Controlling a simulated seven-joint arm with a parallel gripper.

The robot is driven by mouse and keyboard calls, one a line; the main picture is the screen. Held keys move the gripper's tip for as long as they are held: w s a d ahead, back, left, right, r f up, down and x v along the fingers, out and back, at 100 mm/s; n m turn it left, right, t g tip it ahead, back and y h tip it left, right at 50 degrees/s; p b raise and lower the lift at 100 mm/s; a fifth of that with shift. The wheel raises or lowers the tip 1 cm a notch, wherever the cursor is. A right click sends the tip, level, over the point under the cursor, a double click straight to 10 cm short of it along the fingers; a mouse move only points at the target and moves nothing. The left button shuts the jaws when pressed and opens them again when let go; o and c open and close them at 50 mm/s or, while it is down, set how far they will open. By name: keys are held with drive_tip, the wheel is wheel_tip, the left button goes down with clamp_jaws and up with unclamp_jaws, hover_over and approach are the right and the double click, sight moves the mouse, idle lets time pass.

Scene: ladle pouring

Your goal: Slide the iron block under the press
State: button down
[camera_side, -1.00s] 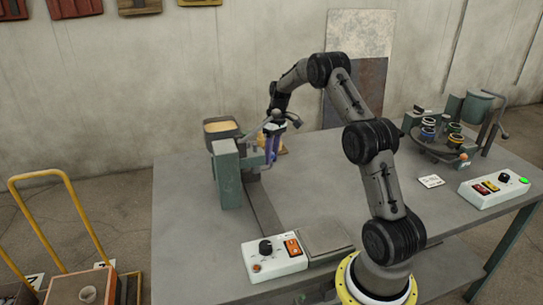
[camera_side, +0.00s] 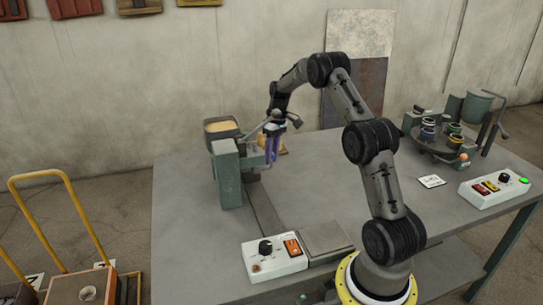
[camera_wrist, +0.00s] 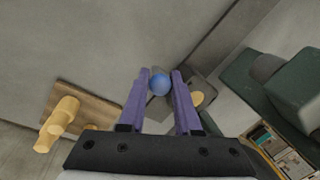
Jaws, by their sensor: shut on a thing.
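My gripper (camera_side: 271,152) is beside the green press (camera_side: 227,178) on the left part of the table. In the wrist view, the two purple fingers (camera_wrist: 160,88) are shut on a round blue knob (camera_wrist: 159,84). A grey piece (camera_wrist: 190,78) shows just behind the knob; it may be the iron block, but I cannot tell whether the knob is fixed to it. In the wrist view, the press's green body (camera_wrist: 250,82) stands to the right of the fingers. In the side view, the fingers and press hide the block.
A sand-filled bin (camera_side: 221,126) stands behind the press. A wooden board with a tan handle (camera_wrist: 62,122) lies left of the fingers in the wrist view. The mid-table is clear.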

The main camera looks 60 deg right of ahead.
drive_tip(key=s+a, duration=0.6)
drive_tip(key=shift+s+a, duration=0.15)
idle(0.3)
drive_tip(key=c, duration=0.6)
unclamp_jaws()
